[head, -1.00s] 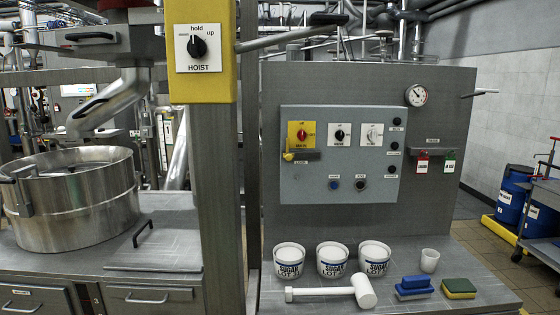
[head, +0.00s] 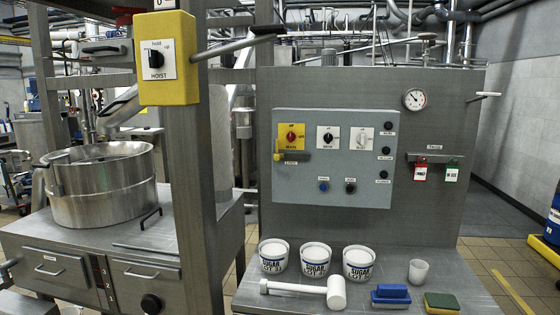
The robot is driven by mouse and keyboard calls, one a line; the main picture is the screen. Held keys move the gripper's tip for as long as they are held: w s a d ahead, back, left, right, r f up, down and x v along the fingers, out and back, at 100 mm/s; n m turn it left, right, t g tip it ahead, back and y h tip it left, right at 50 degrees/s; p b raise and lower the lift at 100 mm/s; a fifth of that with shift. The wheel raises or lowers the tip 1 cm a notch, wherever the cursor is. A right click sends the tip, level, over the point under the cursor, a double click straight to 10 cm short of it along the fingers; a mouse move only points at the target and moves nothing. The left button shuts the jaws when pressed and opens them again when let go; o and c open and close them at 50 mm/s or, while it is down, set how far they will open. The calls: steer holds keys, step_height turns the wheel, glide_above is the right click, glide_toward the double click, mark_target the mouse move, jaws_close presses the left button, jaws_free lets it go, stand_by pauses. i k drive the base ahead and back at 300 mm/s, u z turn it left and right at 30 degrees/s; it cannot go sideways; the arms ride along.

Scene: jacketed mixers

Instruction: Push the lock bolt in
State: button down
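The lock bolt appears to be the small part with a yellow knob (head: 277,153) and a dark bar (head: 297,157), below the yellow-plated red rotary switch (head: 291,137) on the blue-grey control panel (head: 340,192). The yellow knob is at the left end of the bar, and a small label, too small to read surely, is beneath it. How far the bolt is in cannot be told from here. My gripper is not in view.
Sugar tubs (head: 316,260), a white mallet (head: 335,292), a cup (head: 418,272) and brushes or sponges (head: 391,295) stand on the ledge below the panel. A yellow hoist box (head: 168,57) on a post and a black-gripped lever (head: 252,31) stand left.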

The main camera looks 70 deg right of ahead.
mark_target(276, 156)
steer(key=z, duration=1.15)
